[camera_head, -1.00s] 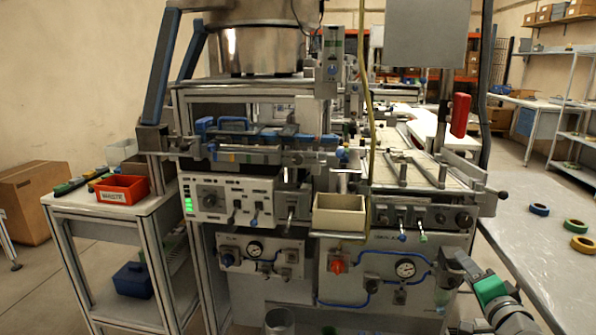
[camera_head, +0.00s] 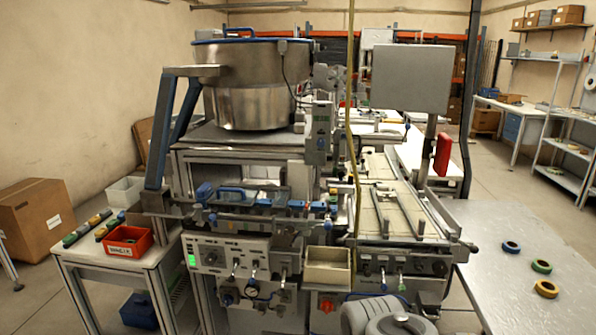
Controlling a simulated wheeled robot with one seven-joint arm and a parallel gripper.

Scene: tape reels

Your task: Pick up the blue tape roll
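The blue tape roll (camera_head: 511,247) lies flat on the grey table at the right. It is the farthest of three rolls there. A green roll (camera_head: 541,266) and a yellow roll (camera_head: 546,288) lie nearer, to its right, apart from it. Nothing covers the blue roll. A grey rounded part, which looks like a link of my arm, shows at the bottom edge, right of centre. My gripper's fingers are not seen.
The grey table (camera_head: 490,222) has much bare room around the rolls. A large machine (camera_head: 225,250) with a metal bowl stands left of it. A red bin (camera_head: 128,241) sits on a side table at left. A beige bin (camera_head: 327,268) hangs on the machine's front.

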